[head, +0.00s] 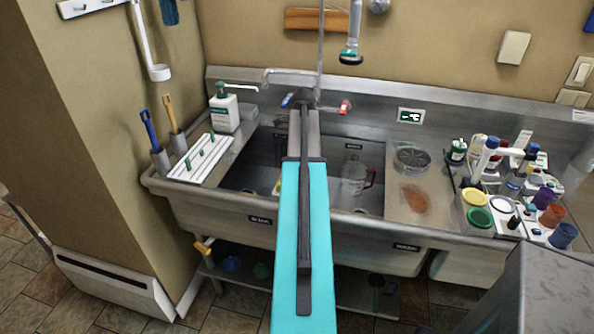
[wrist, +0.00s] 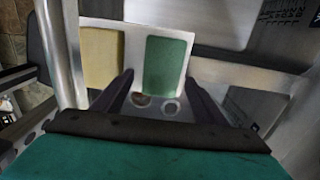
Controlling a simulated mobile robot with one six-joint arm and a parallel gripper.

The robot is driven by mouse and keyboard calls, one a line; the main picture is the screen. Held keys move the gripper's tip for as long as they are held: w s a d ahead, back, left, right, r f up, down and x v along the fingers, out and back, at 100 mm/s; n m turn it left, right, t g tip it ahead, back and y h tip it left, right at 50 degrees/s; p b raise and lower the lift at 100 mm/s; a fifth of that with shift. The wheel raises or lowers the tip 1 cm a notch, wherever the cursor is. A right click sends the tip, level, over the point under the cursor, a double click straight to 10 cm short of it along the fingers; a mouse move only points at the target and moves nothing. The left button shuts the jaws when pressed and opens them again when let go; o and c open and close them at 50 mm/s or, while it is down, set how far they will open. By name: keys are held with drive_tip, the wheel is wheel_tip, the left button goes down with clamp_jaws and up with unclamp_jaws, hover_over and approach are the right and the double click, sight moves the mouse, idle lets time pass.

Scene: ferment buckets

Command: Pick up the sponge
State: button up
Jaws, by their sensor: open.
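I cannot tell for sure which one is the sponge. My gripper (wrist: 158,84) is open, with its two dark fingers apart in front of the holder. The green pad lies roughly ahead of the gap, nearer the right finger; nothing is seen held. In the head view my arm hides the gripper, and a small yellow patch (head: 277,187) shows in the sink beside the arm.
The steel double sink (head: 262,160) holds a clear jug (head: 354,178) in its right basin. A soap bottle (head: 223,110) and white rack (head: 200,158) stand at left. Crowded bottles and coloured lids (head: 520,195) fill the right counter. A metal post (wrist: 62,50) stands close at left in the wrist view.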

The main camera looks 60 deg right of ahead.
drive_tip(key=c, duration=1.1)
drive_tip(key=shift+r, duration=0.1)
drive_tip(key=shift+r+b, duration=0.7)
drive_tip(key=shift+r, duration=0.7)
drive_tip(key=shift+s+r, duration=0.2)
drive_tip(key=shift+r, duration=0.05)
drive_tip(key=s+b, duration=0.1)
drive_tip(key=s, duration=0.4)
drive_tip(key=s+r+b, duration=0.1)
drive_tip(key=s, duration=0.4)
drive_tip(key=s+b, duration=0.1)
drive_tip(key=s, duration=0.4)
drive_tip(key=shift+s+d+r+b, duration=0.2)
drive_tip(key=shift+s+r+b, duration=0.05)
drive_tip(key=shift+s+b, duration=0.1)
